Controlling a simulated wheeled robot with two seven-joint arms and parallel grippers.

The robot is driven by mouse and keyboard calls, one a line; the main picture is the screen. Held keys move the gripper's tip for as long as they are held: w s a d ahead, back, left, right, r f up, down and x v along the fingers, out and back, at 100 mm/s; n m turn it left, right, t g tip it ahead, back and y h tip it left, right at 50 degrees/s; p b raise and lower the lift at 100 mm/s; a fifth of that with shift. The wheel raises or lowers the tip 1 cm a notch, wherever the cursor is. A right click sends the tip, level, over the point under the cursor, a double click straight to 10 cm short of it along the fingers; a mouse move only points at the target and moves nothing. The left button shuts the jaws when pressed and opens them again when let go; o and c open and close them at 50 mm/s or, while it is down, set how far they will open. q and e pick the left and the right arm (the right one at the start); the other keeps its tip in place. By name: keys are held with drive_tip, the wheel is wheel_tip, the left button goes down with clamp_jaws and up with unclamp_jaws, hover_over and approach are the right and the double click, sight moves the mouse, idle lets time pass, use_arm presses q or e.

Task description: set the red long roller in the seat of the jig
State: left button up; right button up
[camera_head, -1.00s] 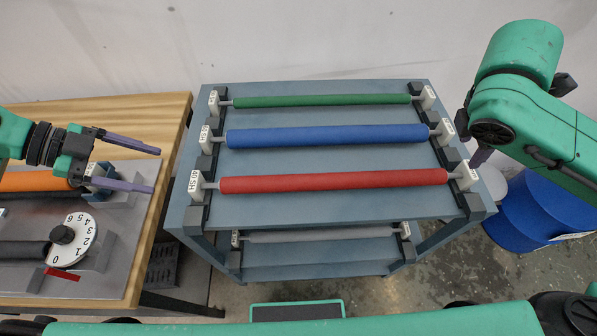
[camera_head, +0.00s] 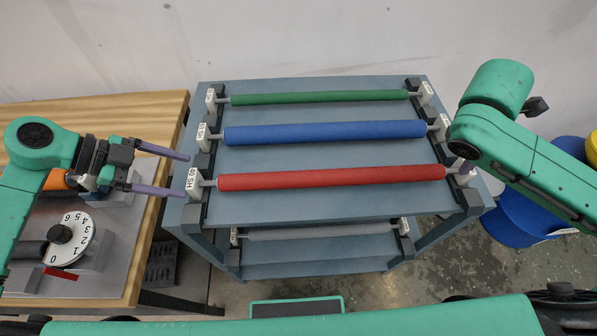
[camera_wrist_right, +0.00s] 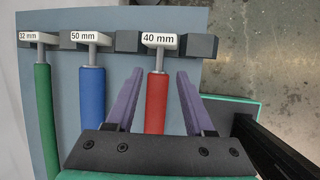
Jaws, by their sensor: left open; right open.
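The red long roller (camera_head: 332,178) lies across the top of the rack, in the front row, its ends in black holders. The wrist view shows its right end (camera_wrist_right: 155,101) beside a "40 mm" tag. My left gripper (camera_head: 184,175) is open and empty, its fingertips just left of the roller's left-end tag. My right gripper (camera_head: 465,168) is at the roller's right end, mostly hidden by its arm in the head view. In the wrist view its open fingers (camera_wrist_right: 160,76) lie either side of the roller. I cannot tell which fixture is the jig.
Blue (camera_head: 325,134) and green (camera_head: 320,97) rollers lie behind the red one. A grey roller (camera_head: 320,232) lies on the lower shelf. On the wooden table (camera_head: 150,108) at left is a metal plate with a numbered dial (camera_head: 78,248). A blue drum (camera_head: 515,225) stands at right.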

sight(214, 183)
use_arm(q)
drive_tip(key=x, duration=0.8)
drive_tip(key=shift+d, duration=0.15)
use_arm(e)
drive_tip(key=x, duration=0.8)
drive_tip(key=shift+f, duration=0.15)
use_arm(q)
drive_tip(key=c, duration=0.8)
use_arm(e)
clamp_jaws()
use_arm(q)
clamp_jaws()
use_arm(e)
drive_tip(key=shift+d, duration=0.1)
